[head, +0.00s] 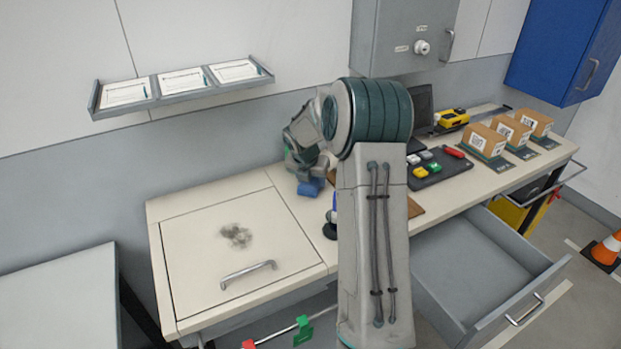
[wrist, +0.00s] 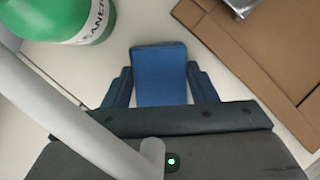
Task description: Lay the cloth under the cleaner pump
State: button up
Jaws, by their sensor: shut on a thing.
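My gripper (wrist: 158,85) is shut on a folded blue cloth (wrist: 160,72), which sticks out past the fingers over the pale bench top. In the head view the cloth (head: 309,187) shows as a small blue patch below my gripper (head: 306,172), near the back of the bench. The cleaner pump (wrist: 72,18) is a green bottle with a white label, at upper left in the wrist view, apart from the cloth. Its top is out of frame. In the head view I cannot make it out clearly behind my arm. Whether the cloth touches the bench I cannot tell.
A brown board (wrist: 245,55) lies to the right of the cloth. A pale rod (wrist: 75,115) crosses close to the wrist camera. A hatch lid (head: 200,255) with a dark smudge (head: 236,235) fills the bench's left. An open drawer (head: 470,265) juts out at front right.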

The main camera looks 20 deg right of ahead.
aim_at(307, 189)
jog(key=o, duration=1)
jog(key=shift+f, duration=0.1)
jog(key=s+a+r+m, duration=0.3)
jog(key=s+a+r, duration=0.15)
jog(key=r, duration=0.25)
jog(key=s+a+r+m, duration=0.35)
jog(key=s+r, duration=0.25)
jog(key=r, duration=0.2)
jog(key=s+a+m+y, duration=0.1)
jog(key=s+a+m, duration=0.2)
jog(key=s+m, duration=0.4)
jog(key=s+a+f+m+y, duration=0.1)
jog(key=s+a+m, duration=0.3)
jog(key=s+m, duration=0.3)
jog(key=s+a+m+y, duration=0.1)
jog(key=s+a+m, duration=0.2)
jog(key=s+m, duration=0.4)
jog(key=shift+s+a+f+b, duration=0.15)
jog(key=shift+s+f+b, duration=0.05)
jog(key=shift+s, duration=0.6)
jog(key=shift+s+a+f+b, duration=0.15)
jog(key=shift+s+f+b, duration=0.05)
jog(key=shift+s, duration=0.6)
